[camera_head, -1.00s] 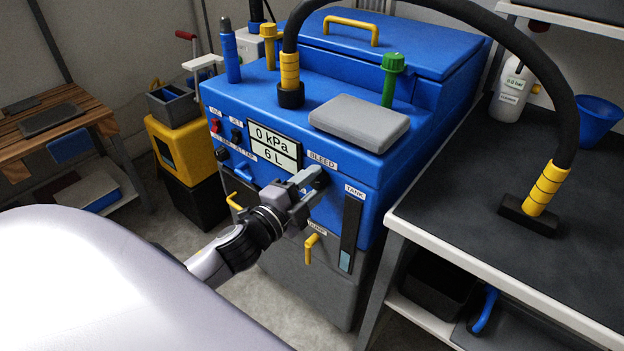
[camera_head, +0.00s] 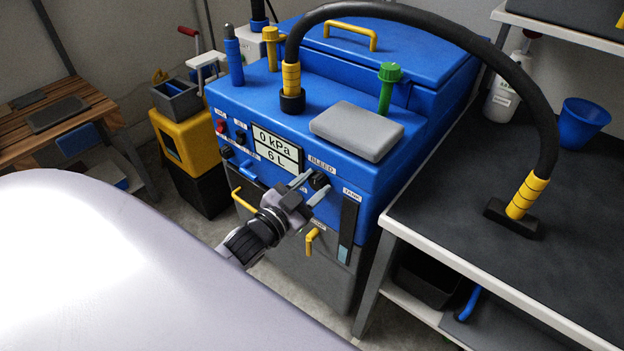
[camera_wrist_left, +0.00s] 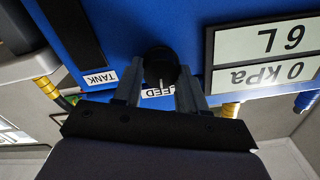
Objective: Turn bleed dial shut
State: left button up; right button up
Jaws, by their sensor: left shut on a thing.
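The bleed dial (camera_head: 318,181) is a small black knob on the sloped blue front of the machine, under the BLEED label. It also shows in the left wrist view (camera_wrist_left: 160,62), where its white mark points towards the partly covered label. My left gripper (camera_head: 311,187) is shut on the dial, with one grey finger on each side of it. In the left wrist view the fingers (camera_wrist_left: 160,88) flank the knob. The display (camera_head: 276,149) reads 0 kPa and 6 L. My right gripper is not in view.
The TANK gauge strip (camera_head: 348,228) is right of the dial. Yellow handles, one at the lower front (camera_head: 311,240), sit near my left wrist. A black hose (camera_head: 440,30) arches from the machine to the dark bench (camera_head: 450,205) on the right. A grey pad (camera_head: 357,131) lies on top.

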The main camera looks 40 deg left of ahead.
pick_arm(q)
jog(key=shift+n+p, duration=0.35)
jog(key=shift+n, duration=0.25)
jog(key=o, duration=1.1)
jog(key=shift+c, duration=0.2)
jog(key=shift+s, duration=0.1)
jog(key=s, duration=0.7)
jog(key=shift+a, duration=0.3)
jog(key=s+d+f+g+p, duration=0.3)
jog(key=s+d, duration=0.2)
jog(key=s+d+f+n+g+h+p, duration=0.1)
jog(key=s+d+f+g+p, duration=0.2)
jog(key=s+d+g, duration=0.1)
jog(key=shift+s+d+n+g, duration=0.3)
jog(key=shift+s+d, duration=0.25)
jog(key=shift+s, duration=0.65)
